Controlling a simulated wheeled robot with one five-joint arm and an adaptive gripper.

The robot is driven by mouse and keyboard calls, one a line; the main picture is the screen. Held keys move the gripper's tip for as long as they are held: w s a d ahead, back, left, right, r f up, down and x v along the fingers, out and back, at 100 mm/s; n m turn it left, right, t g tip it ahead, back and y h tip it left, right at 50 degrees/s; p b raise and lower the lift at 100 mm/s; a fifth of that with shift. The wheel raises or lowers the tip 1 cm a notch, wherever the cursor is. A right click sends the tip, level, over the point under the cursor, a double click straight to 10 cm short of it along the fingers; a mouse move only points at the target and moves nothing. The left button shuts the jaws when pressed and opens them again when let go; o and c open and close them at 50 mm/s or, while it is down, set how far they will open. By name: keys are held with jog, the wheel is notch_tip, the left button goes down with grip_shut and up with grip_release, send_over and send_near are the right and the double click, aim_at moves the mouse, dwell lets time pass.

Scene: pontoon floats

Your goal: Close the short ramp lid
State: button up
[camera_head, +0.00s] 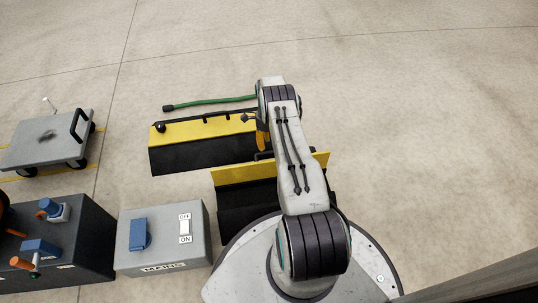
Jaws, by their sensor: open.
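Two yellow-and-black ramp pieces lie on the floor in front of me. The nearer one has a yellow panel (232,174), which looks like a raised lid, above a black body (245,198). A dark handle-like part shows at its upper edge, and my arm covers its middle. The farther ramp (200,157) has a yellow top with small black fittings and a black sloping front; its right end is behind my arm. I cannot tell for certain which is the short one.
A green cable (222,100) with a black end lies behind the farther ramp. A grey switch box (162,237), a dark box (80,235) with blue and orange fittings, and a grey cart (45,142) stand left. The floor at right is clear.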

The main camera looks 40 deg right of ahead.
jog(key=b+x, duration=0.2)
jog(key=shift+f, duration=0.35)
jog(key=shift+b+x, duration=0.35)
jog(key=shift+x, duration=0.75)
jog(key=shift+c, duration=0.2)
grip_shut()
jog(key=shift+s, duration=0.1)
